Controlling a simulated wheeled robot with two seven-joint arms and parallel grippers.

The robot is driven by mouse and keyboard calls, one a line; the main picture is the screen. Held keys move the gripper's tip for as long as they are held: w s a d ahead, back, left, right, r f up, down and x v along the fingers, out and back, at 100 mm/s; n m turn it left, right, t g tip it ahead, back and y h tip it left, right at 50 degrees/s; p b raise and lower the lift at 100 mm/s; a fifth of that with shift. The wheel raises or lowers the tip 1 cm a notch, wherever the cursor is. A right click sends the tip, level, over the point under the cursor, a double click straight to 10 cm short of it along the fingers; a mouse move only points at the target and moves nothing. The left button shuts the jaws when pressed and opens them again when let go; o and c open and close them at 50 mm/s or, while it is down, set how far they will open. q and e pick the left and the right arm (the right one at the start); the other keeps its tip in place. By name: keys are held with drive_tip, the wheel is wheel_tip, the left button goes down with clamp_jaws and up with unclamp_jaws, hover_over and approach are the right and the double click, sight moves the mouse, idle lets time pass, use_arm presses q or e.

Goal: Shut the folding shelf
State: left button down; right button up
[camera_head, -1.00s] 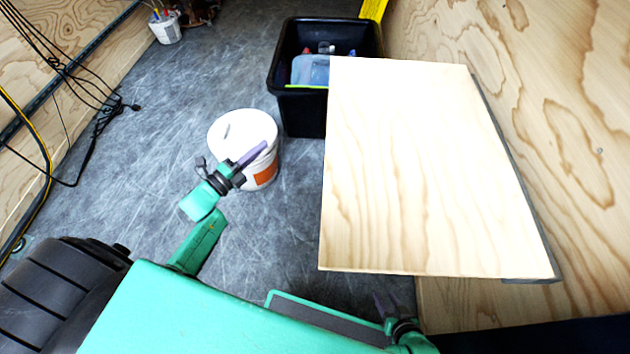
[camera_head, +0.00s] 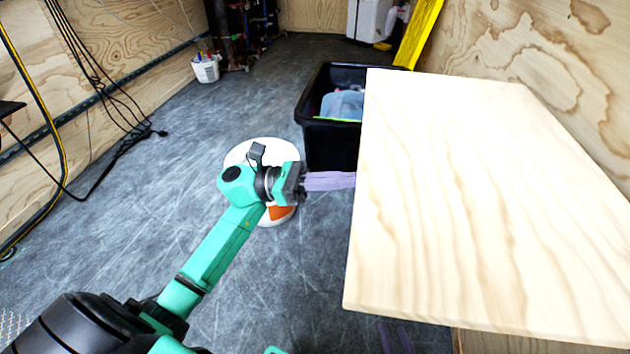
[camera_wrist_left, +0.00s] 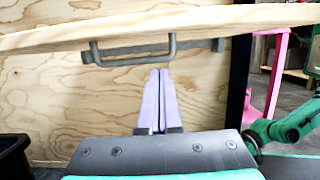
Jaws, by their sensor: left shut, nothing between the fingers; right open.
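The folding shelf (camera_head: 480,190) is a pale wooden board that stands out from the plywood wall at the right, roughly level. My left gripper (camera_head: 340,180) is shut and empty, its purple fingers pointing at the shelf's left edge. In the left wrist view, its fingers (camera_wrist_left: 160,100) are below the board (camera_wrist_left: 200,22). A grey U-shaped handle (camera_wrist_left: 135,62) hangs under the board, just above and beyond the fingertips, apart from them. The shelf's hinges are hidden.
A black bin (camera_head: 330,140) with bottles stands on the floor beyond my left gripper. A white bucket (camera_head: 245,152) stands partly behind my left arm. Cables (camera_head: 100,90) hang along the left wall. The floor (camera_head: 150,215) between is clear.

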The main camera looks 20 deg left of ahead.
use_arm(q)
wheel_tip(320, 180, up, 4)
drive_tip(key=shift+a+f, duration=0.1)
drive_tip(key=shift+a, duration=0.05)
idle(0.3)
